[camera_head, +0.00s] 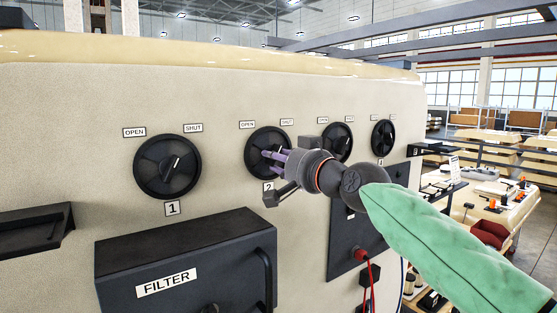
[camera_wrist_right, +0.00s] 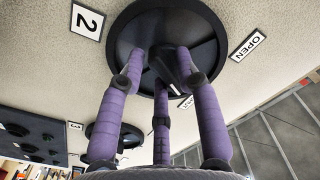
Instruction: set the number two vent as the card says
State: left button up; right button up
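The number two vent knob (camera_head: 255,141) is a round black dial on the cream panel, with a 2 label below and OPEN and SHUT labels above. My right gripper (camera_head: 268,160) is at its face, its purple fingers covering part of it. In the right wrist view the fingers (camera_wrist_right: 160,68) reach around the raised bar of the dial (camera_wrist_right: 122,45); whether they press on it I cannot tell. The dial's pointer setting is mostly hidden. A white sheet (camera_head: 453,166) stands far right, too small to read; I cannot tell whether it is the card. My left gripper is not in view.
Vent knob 1 (camera_head: 150,168) is left, its white mark toward SHUT. Two more knobs (camera_head: 336,139) (camera_head: 384,138) are right. A black FILTER box (camera_head: 215,262) with a handle juts out below, and a dark shelf (camera_head: 35,228) sticks out at left. A cluttered table (camera_head: 500,215) stands right.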

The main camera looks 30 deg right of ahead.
grip_shut()
jog(key=shift+d+r+n+b, duration=0.15)
jog(key=shift+n+b, duration=1.6)
jog(key=shift+n, duration=1.25)
jog(key=shift+d+n+b, duration=0.1)
jog(key=shift+n+b, duration=1.65)
jog(key=shift+n, duration=1.25)
